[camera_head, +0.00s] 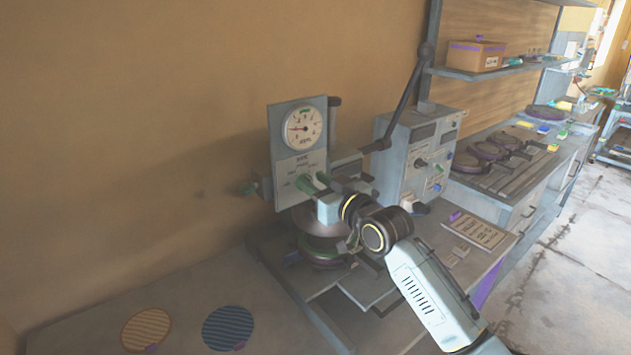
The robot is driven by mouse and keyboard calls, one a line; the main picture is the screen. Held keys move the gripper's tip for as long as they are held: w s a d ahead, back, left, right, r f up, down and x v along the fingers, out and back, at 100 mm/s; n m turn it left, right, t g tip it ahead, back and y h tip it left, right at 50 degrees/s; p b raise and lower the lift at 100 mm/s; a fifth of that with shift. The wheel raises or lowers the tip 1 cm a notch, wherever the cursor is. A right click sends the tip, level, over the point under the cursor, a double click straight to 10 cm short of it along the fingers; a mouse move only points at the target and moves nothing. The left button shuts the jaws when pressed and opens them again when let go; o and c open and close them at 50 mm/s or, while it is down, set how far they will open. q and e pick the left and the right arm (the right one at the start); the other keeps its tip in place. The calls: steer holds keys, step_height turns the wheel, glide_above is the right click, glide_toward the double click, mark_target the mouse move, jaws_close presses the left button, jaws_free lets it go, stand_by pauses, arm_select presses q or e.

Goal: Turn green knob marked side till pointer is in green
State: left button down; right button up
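The press's upright panel (284,171) carries a round white dial (303,128) near its top. The dial's reddish pointer lies to the left, and a short green band shows at the top of the scale, so the pointer is outside the green. A green knob (304,183) sits on the panel's front, below the printed label. My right gripper (319,185) is at the front knob, coming from the lower right. Its fingers are small and partly hidden, so I cannot tell whether they grip it. My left gripper is out of view.
Round press plates (322,246) lie below the panel. A long dark lever (408,88) rises at the right beside a grey control box (420,155). Two striped round pads, orange (146,329) and blue (228,327), lie on the bench at lower left.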

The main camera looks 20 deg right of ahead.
steer(key=shift+w+a, duration=0.1)
steer(key=shift+w, duration=0.1)
jaws_close()
stand_by(0.3)
